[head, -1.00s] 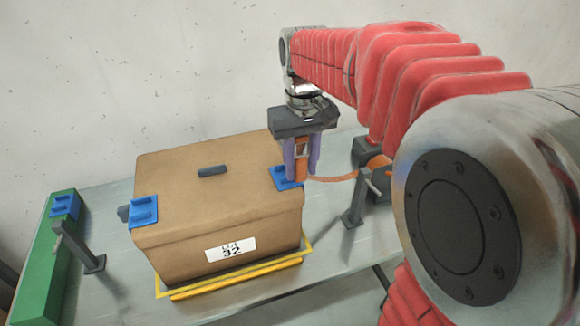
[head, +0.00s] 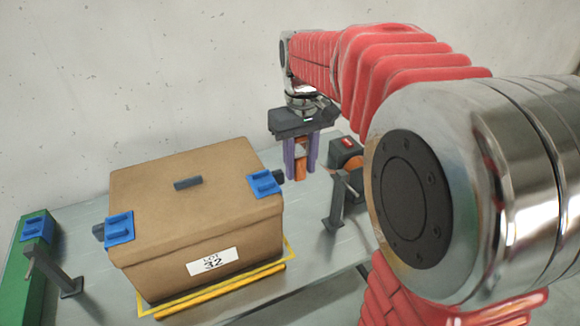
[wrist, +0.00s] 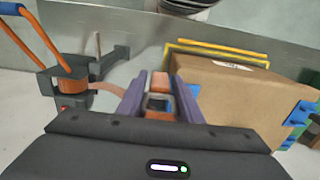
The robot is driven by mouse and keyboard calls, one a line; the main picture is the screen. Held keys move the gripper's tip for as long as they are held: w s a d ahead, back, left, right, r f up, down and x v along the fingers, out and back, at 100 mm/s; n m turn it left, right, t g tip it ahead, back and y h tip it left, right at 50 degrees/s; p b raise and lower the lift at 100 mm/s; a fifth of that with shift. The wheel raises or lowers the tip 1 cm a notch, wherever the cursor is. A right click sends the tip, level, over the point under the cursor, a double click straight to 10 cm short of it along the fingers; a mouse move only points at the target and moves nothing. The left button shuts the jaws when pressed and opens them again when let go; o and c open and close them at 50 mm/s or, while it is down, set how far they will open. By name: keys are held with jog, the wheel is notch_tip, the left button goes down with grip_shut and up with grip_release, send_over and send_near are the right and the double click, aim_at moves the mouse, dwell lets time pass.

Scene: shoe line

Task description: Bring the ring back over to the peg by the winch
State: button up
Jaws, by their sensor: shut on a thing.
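My gripper (head: 301,175) is shut on the orange end piece of the strap, which I take to be the ring (head: 300,168). In the wrist view the ring (wrist: 160,84) sits between the purple fingers, with a dark square opening. The winch (head: 346,158), dark with an orange drum, stands to the right of my gripper. Its orange strap (wrist: 107,88) runs from the drum to my gripper in the wrist view. A grey post with a slanted peg (head: 351,188) stands in front of the winch. My gripper is apart from this peg, to its upper left.
A brown lidded box (head: 195,215) with blue corner brackets (head: 264,183) stands left of my gripper, inside a yellow outline. Another grey post (head: 60,275) and a green block (head: 30,270) are at the far left. Bare table lies between box and winch.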

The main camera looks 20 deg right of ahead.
jog(key=shift+d, duration=0.55)
jog(key=shift+s+d, duration=5.85)
jog(key=shift+d, duration=1.05)
jog(key=shift+f, duration=8.25)
jog(key=w+f, duration=0.1)
jog(key=w, duration=1)
jog(key=shift+w+a+f, duration=0.2)
jog(key=shift+w+f, duration=0.05)
jog(key=shift+f, duration=0.05)
